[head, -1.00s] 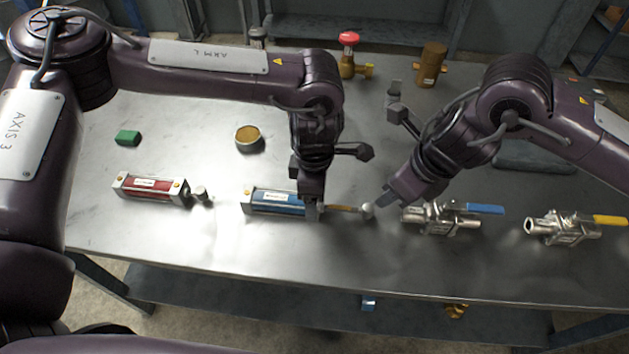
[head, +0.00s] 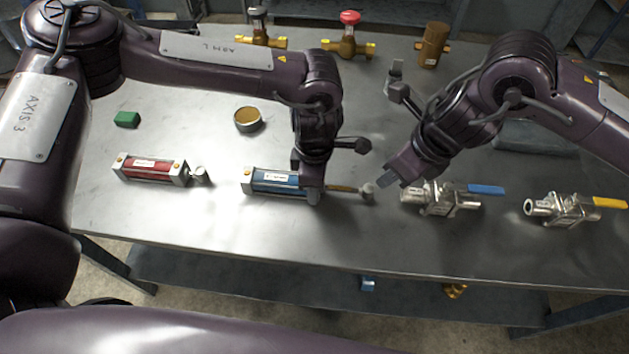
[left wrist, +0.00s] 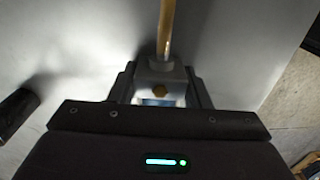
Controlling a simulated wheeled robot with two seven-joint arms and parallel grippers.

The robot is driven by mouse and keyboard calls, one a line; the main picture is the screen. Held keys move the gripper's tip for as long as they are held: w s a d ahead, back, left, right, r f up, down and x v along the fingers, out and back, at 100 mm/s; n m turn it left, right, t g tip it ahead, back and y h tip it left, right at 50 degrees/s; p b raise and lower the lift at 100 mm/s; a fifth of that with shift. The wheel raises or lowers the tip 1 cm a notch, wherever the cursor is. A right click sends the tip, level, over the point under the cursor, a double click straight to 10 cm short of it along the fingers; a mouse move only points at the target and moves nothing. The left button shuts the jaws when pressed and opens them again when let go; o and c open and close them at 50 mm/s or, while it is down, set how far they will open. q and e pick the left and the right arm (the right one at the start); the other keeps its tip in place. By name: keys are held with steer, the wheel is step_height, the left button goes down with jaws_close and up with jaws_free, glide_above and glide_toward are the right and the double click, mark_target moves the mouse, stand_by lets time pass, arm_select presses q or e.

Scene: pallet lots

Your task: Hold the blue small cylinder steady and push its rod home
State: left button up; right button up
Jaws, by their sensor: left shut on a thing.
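The blue small cylinder (head: 271,181) lies on the grey metal table. Its brass-coloured rod (head: 341,188) sticks out to the right and ends in a round grey knob (head: 367,192). My left gripper (head: 309,192) comes down from above and is shut on the cylinder's right end block. In the left wrist view the end block (left wrist: 161,84) sits between the fingers, with the rod (left wrist: 166,30) running away from it. My right gripper (head: 397,177) is above the table, right of the knob and apart from it. Whether its jaws are open is unclear.
A red cylinder (head: 150,169) lies to the left. A blue-handled valve (head: 440,198) lies close to the right gripper, and a yellow-handled valve (head: 563,208) is further right. A green block (head: 127,119), a round tin (head: 248,119) and brass valves (head: 349,46) stand further back.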

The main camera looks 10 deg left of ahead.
arm_select(q)
jaws_close()
arm_select(e)
steer(key=shift+c, duration=0.3)
steer(key=c, duration=0.7)
steer(key=shift+s+d+f+y, duration=0.25)
steer(key=shift+s+f+y, duration=0.2)
steer(key=shift+y, duration=0.25)
jaws_close()
steer(key=s+d+f+n+t+y, duration=0.1)
steer(key=s+d+n+y, duration=0.1)
steer(key=d, duration=0.8)
steer(key=shift+s+f+y, duration=0.15)
steer(key=shift+s+y, duration=0.15)
steer(key=shift+y, duration=0.5)
steer(key=shift+d, duration=0.1)
